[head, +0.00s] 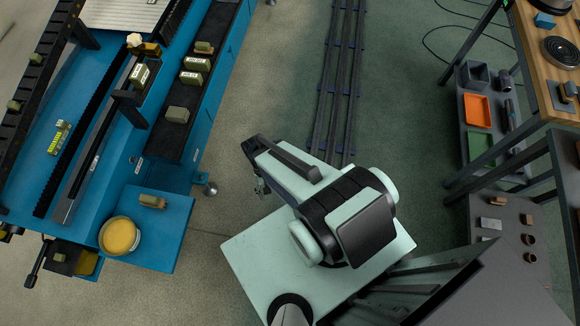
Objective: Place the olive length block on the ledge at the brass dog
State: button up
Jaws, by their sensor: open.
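Several olive blocks stand on the blue welder bed: one with a pale label (142,75) beside the dark rail, two labelled ones (196,64) (190,78) and a plain one (177,114) on the dark ledge (165,140). The labels are too small to read, so I cannot tell which is the length block. A brass-coloured piece (150,48), possibly the brass dog, sits beside a white knob near the upper end. My gripper (262,187) is small and partly hidden by my arm; it is open and empty, over the floor right of the bed.
A blue side shelf (165,245) holds a yellow-filled round tub (119,236) and a small brown block (151,201). Floor rails (340,75) run right of the bed. A rack with orange (477,110) and green (480,147) bins stands at right. Floor between bed and rails is clear.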

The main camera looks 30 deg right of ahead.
jog(key=s+d+f+n+g, duration=0.1)
jog(key=s+f+n, duration=0.1)
jog(key=s, duration=0.7)
jog(key=shift+d+f+n, duration=0.15)
jog(key=shift+f+n, duration=0.1)
jog(key=shift+n, duration=0.65)
dwell(0.8)
